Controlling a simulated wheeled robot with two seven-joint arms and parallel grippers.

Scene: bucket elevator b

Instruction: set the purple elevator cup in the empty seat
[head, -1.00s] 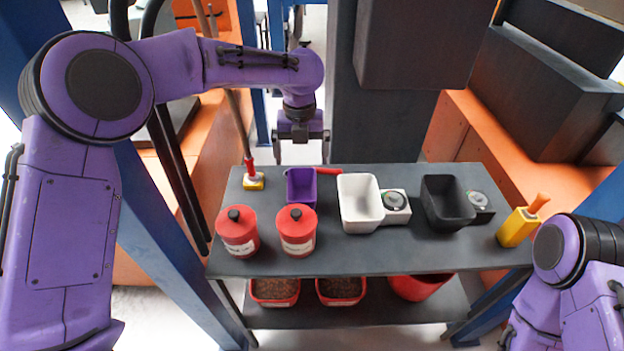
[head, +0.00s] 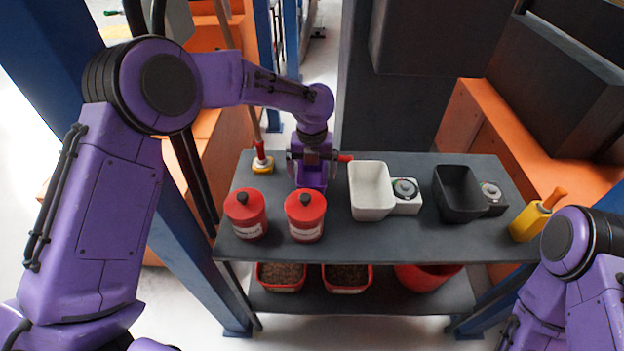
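The purple elevator cup (head: 312,180) stands on the dark upper shelf in the head view, behind the right one of two red canisters. My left gripper (head: 312,168) is lowered over it from behind, pointing down. Its two fingers are spread wide, one at either side of the cup, and look open. Contact with the cup cannot be told. The canister hides part of the cup's front. My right arm shows at the lower right, but its gripper is out of view. I cannot make out an empty seat.
Two red canisters (head: 246,214) (head: 305,216) stand in front of the cup. A white bin (head: 370,191), black bin (head: 459,194), two dial units and a yellow holder (head: 533,220) stand to the right. Red tubs sit on the lower shelf.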

